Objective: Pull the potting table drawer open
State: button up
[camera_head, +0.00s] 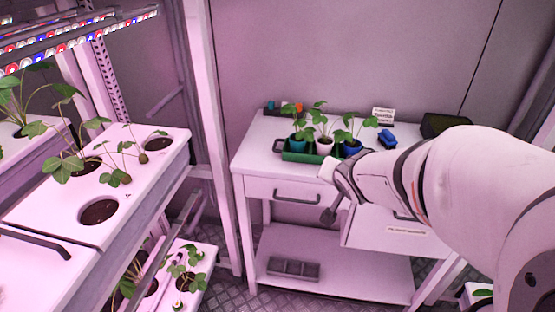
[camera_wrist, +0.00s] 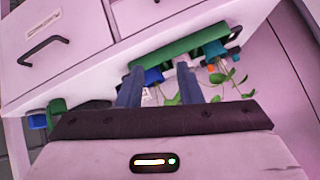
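The white potting table (camera_head: 262,150) stands against the back wall, with two drawer fronts side by side. The left drawer (camera_head: 259,188) has a dark bar handle (camera_head: 297,196) and looks shut. The right drawer (camera_head: 365,236) has a taller front with a label (camera_head: 407,231) and a dark handle, partly hidden by my arm; its handle (camera_wrist: 43,48) shows whole in the wrist view.
On the tabletop, a green tray (camera_head: 300,156) holds potted seedlings, with a blue object (camera_head: 387,138) and a dark bin (camera_head: 445,124) to its right. A grey tray (camera_head: 293,268) lies on the lower shelf. A plant rack (camera_head: 130,205) stands at left.

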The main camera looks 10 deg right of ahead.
jog(key=w+d+f+m+t+b, duration=0.1)
jog(key=w+f+b, duration=0.2)
jog(key=f, duration=0.3)
jog(key=m+t+y+b, duration=0.4)
jog(key=m+y+b, duration=0.2)
jog(key=y+b, duration=0.45)
send_near(295, 200)
jog(key=w+a+h+b, duration=0.1)
jog(key=w+a, duration=0.1)
jog(key=x, duration=0.2)
jog(key=b+x, duration=0.1)
jog(key=x, duration=0.4)
jog(key=shift+w+d+f, duration=0.1)
jog(key=shift+w+f, duration=0.1)
jog(key=shift+f, duration=0.1)
jog(key=shift+c, duration=0.3)
grip_shut()
